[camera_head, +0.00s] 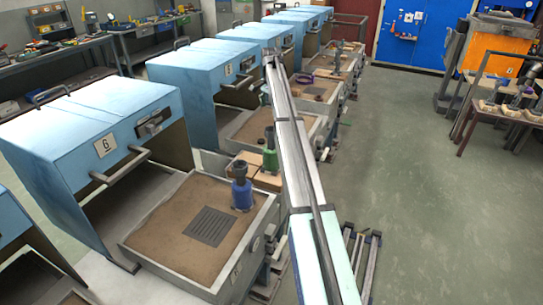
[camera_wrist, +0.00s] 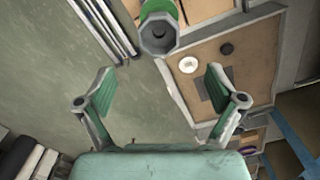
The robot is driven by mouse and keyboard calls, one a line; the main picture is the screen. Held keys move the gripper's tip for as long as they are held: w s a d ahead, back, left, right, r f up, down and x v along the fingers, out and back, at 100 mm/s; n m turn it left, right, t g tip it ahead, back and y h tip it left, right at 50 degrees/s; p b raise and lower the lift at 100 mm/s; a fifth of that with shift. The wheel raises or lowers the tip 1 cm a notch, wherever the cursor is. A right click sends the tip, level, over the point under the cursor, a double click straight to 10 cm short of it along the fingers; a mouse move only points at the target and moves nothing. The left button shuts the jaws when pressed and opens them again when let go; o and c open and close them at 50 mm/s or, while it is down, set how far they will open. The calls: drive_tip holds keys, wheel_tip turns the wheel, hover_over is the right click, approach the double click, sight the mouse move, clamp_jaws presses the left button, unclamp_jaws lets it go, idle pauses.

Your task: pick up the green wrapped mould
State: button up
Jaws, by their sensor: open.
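The green wrapped mould (camera_head: 270,153) is a dark grey cup with a green band, standing upright by brown blocks between two sand trays in the head view. In the wrist view the green wrapped mould (camera_wrist: 160,32) shows its grey open mouth, with green behind it, at the top centre. My gripper (camera_wrist: 158,76) is open, with its two green-padded fingers spread wide and nothing between them. The mould lies beyond the fingertips, roughly centred between them and apart from both. I cannot make out the gripper in the head view.
A blue wrapped mould (camera_head: 242,192) stands on the near sand tray (camera_head: 165,215) beside a dark grate (camera_head: 209,226). Blue ovens (camera_head: 95,125) line the left. In the wrist view, another sand tray (camera_wrist: 258,60) holds a white ring (camera_wrist: 188,65). Floor (camera_head: 430,190) at right is clear.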

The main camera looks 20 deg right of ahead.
drive_tip(key=p, duration=0.2)
hover_over(271, 130)
drive_tip(key=s+a, duration=0.1)
drive_tip(key=s, duration=0.1)
drive_tip(key=f, duration=0.6)
drive_tip(key=shift+s, duration=0.2)
drive_tip(key=shift+s+f+p, duration=0.1)
drive_tip(key=shift+f+p, duration=1.05)
drive_tip(key=shift+f, duration=1.45)
clamp_jaws()
